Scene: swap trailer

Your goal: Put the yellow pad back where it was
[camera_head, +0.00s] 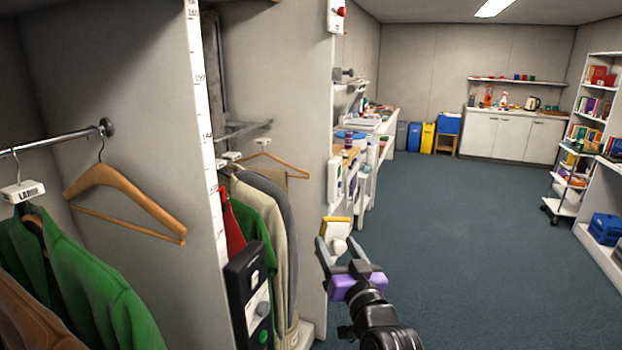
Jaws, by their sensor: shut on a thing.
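My gripper (340,250) is at the lower middle of the head view, reaching forward beside the end of the wardrobe partition. Its two grey fingers are shut on a small yellow and white thing, which I take to be the yellow pad (338,221). A yellow edge shows at the top, with a whitish part below it between the fingers. The fingers hide part of it. Behind the pad are the edge of the partition and the lower shelves.
Hanging coats (268,230) and a black-fronted box (250,295) stand close on the left. A cluttered shelf unit (345,180) stands just beyond the gripper. Open blue floor (470,250) lies to the right, with a wheeled book cart (566,190) farther right.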

